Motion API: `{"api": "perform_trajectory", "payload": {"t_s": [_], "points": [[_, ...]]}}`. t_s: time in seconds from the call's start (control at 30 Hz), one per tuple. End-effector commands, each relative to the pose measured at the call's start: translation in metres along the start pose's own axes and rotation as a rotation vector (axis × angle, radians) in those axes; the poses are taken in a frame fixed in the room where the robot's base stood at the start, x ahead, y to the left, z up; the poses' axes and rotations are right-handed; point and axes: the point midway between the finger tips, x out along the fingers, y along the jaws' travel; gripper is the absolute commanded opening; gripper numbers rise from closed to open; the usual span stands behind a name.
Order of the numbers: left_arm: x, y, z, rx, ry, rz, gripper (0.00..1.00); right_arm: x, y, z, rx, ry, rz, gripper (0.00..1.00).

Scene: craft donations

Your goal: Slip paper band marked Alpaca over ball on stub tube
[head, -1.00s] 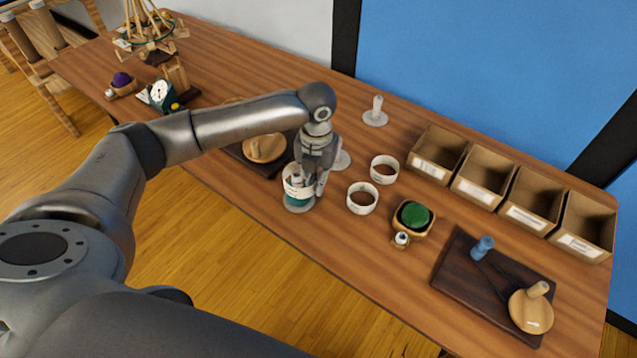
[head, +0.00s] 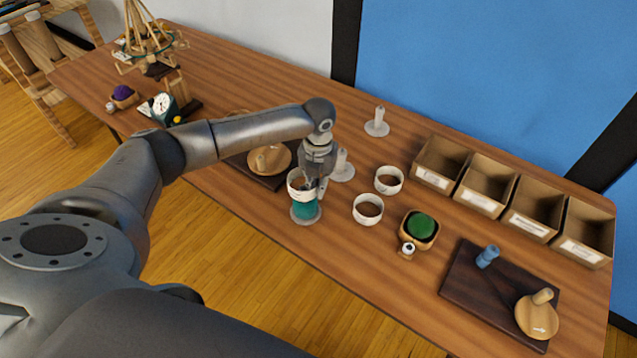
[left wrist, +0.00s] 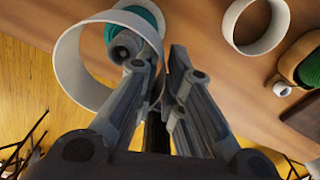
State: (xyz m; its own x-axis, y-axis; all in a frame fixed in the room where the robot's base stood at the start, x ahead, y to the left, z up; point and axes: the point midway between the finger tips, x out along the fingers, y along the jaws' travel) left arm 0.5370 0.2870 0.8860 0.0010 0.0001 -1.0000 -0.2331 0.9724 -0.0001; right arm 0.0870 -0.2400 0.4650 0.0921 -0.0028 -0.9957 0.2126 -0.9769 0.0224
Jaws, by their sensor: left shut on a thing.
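My left gripper (head: 314,188) is shut on the wall of a white paper band (head: 297,190); any marking on it is too small to read. The band is just above a teal yarn ball (head: 306,210) on a stub tube with a pale round base. In the left wrist view, the fingertips (left wrist: 160,65) pinch the right side of the band (left wrist: 68,65). The grey tube end (left wrist: 122,47) and part of the teal ball (left wrist: 148,14) show through the ring, off its centre. My right gripper is not in view.
Two more white bands (head: 368,210) (head: 389,180) lie to the right. A green ball sits in a wooden holder (head: 420,228). Empty stub tubes (head: 342,168) (head: 377,124) stand behind. Labelled open boxes (head: 484,186) line the back right. A dark board (head: 470,285) lies at the front right.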

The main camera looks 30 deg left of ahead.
Motion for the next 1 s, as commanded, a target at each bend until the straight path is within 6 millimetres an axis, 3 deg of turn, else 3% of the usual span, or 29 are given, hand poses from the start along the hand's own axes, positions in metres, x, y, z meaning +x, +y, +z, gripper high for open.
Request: {"api": "perform_trajectory", "payload": {"t_s": [0.4,1.0], "points": [[0.033,0.000,0.000,0.000,-0.001,0.000,0.03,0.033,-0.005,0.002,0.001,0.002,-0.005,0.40],[0.065,0.000,-0.001,0.000,0.003,0.002,0.03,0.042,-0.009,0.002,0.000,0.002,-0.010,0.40]]}}
